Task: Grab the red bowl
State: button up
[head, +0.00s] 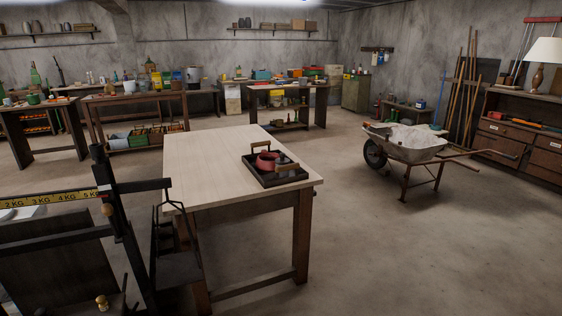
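A small red bowl (267,160) sits in a dark tray (277,183) with two light wooden handles. The tray stands near the right end of a pale-topped wooden table (215,165) in the middle of the room. A small dark item (283,163) lies in the tray beside the bowl, too small to make out. The near handle partly overlaps the tray's contents. My gripper is not in view.
A black beam scale (125,215) with a yellow weight strip (50,199) stands at the front left, close to the table. A wheelbarrow (405,143) stands to the right. Open concrete floor (400,250) lies right of the table. Cluttered workbenches (135,100) line the back.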

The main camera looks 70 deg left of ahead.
aim_at(265, 162)
jog(key=u, duration=1.45)
jog(key=i, duration=2.1)
jog(key=u, duration=1.75)
jog(key=i, duration=1.65)
